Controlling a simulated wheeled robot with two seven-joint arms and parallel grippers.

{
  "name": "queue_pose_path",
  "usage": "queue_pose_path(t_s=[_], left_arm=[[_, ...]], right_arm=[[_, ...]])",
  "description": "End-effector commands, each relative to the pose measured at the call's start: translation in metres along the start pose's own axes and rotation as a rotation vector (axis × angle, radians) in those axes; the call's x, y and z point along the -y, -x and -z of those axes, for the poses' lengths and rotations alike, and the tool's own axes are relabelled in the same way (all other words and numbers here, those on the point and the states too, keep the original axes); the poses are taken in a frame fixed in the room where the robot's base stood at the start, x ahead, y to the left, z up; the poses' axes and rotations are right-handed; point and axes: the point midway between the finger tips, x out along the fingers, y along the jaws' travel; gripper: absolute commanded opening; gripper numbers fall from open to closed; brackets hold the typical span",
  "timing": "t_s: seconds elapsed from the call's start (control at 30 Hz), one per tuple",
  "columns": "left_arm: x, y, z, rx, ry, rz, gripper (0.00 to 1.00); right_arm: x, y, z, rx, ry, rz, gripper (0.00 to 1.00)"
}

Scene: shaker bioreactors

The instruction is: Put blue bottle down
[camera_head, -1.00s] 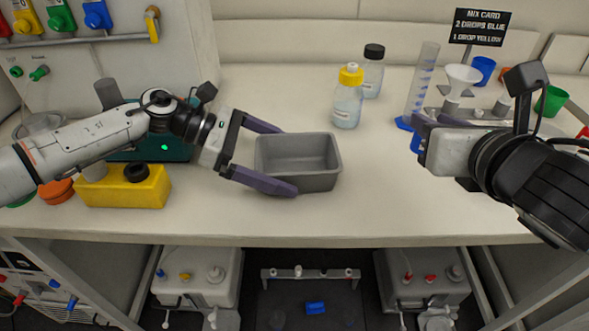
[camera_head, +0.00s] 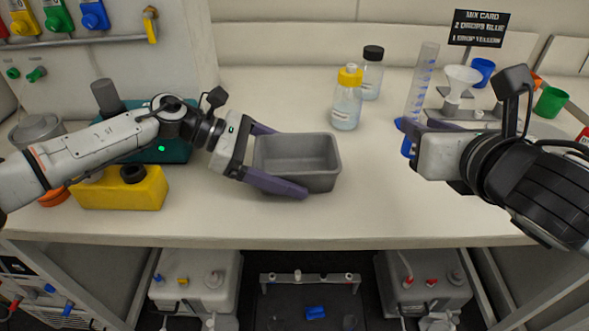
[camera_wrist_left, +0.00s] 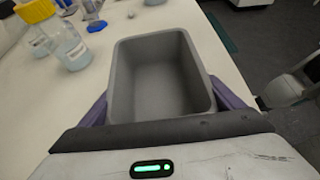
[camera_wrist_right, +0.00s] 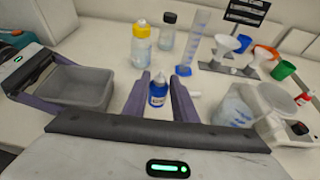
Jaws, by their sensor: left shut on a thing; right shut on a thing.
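The small blue bottle (camera_wrist_right: 157,92) with a pale tip is upright between the fingers of my right gripper (camera_wrist_right: 159,84), which is shut on it. In the head view only a sliver of the blue bottle (camera_head: 406,147) shows at the left of my right gripper (camera_head: 424,134). I cannot tell whether its base touches the table. My left gripper (camera_head: 281,160) is shut on a grey open bin (camera_head: 298,172), one finger along each side. The bin looks empty in the left wrist view (camera_wrist_left: 160,85).
A yellow-capped bottle (camera_head: 347,105) and a black-capped bottle (camera_head: 372,75) stand behind the bin. A graduated cylinder (camera_head: 424,80), funnel (camera_head: 461,80) and coloured cups stand at the back right. A clear beaker (camera_wrist_right: 238,105) is right of my right gripper. Table between bin and blue bottle is clear.

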Motion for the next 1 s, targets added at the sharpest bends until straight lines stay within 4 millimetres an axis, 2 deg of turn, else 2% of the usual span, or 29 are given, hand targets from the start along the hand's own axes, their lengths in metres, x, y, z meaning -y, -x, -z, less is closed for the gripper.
queue_pose_path(t_s=[0.17, 0.3, 0.4, 0.5, 0.67, 0.9, 1.0], left_arm=[[0.000, 0.000, 0.000, -0.001, 0.000, 0.000, 0.74], [0.000, 0.000, 0.000, -0.001, 0.000, 0.000, 0.74], [0.000, 0.000, 0.000, -0.001, 0.000, 0.000, 0.74], [0.000, 0.000, 0.001, -0.001, 0.000, 0.000, 0.74], [0.000, 0.000, 0.001, -0.001, 0.000, 0.000, 0.74], [0.000, 0.000, 0.001, -0.001, 0.000, 0.000, 0.74], [0.000, 0.000, 0.001, -0.001, 0.000, 0.000, 0.74]], right_arm=[[-0.059, -0.022, -0.010, -0.008, 0.085, -0.183, 0.07], [-0.123, -0.036, -0.017, -0.014, 0.171, -0.379, 0.07], [-0.163, -0.041, -0.022, -0.012, 0.220, -0.503, 0.07], [-0.189, -0.044, -0.026, -0.006, 0.252, -0.590, 0.07], [-0.209, -0.047, -0.024, -0.002, 0.272, -0.658, 0.07], [-0.211, -0.062, 0.015, -0.004, 0.272, -0.669, 0.07], [-0.211, -0.066, 0.023, -0.001, 0.273, -0.669, 0.07]])
